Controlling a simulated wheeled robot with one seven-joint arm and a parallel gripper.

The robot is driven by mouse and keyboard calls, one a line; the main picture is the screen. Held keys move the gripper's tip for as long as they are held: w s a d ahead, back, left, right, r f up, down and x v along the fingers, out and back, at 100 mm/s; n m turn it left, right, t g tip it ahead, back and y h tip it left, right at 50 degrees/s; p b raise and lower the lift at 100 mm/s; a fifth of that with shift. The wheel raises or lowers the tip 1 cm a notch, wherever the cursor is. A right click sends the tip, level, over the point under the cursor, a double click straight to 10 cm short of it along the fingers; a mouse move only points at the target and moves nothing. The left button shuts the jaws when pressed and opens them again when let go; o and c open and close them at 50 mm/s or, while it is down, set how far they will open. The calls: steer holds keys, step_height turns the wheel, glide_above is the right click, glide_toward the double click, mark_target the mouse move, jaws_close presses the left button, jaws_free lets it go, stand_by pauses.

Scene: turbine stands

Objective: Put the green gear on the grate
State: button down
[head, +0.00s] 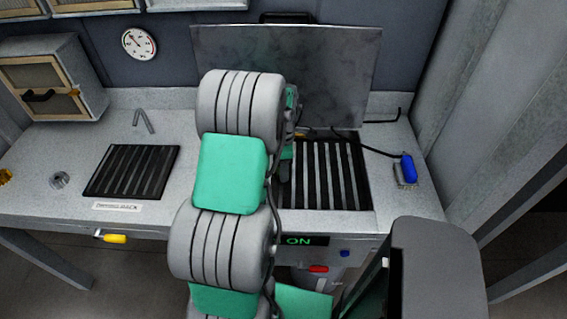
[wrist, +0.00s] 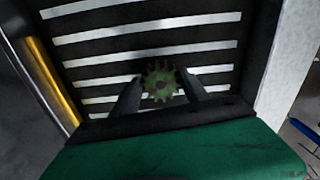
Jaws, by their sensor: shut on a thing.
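The green gear (wrist: 150,85) is a small toothed disc with a dark centre. It sits between the two dark fingers of my gripper (wrist: 161,77) in the wrist view, and my gripper is shut on it. The grate (wrist: 140,32), with pale bars and dark gaps, lies behind the gear in that view. I cannot tell how high the gear is above the bars. In the head view the grate (head: 345,180) is right of my arm, under the raised grey lid. My arm hides my gripper's fingers and the gear there.
The raised lid (head: 330,70) stands behind the grate. A second dark slatted rack (head: 130,172) lies on the bench to the left. A blue-handled brush (head: 408,170) is right of the grate. A green "ON" display (head: 299,241) is on the front. A box (head: 50,78) stands back left.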

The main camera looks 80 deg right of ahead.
steer(key=shift+f, duration=0.65)
steer(key=shift+f+b, duration=0.35)
steer(key=shift+b, duration=0.05)
steer(key=shift+c, duration=2.4)
jaws_free()
steer(key=shift+o, duration=0.9)
steer(key=shift+r+p, duration=2.25)
steer(key=shift+r, duration=1.3)
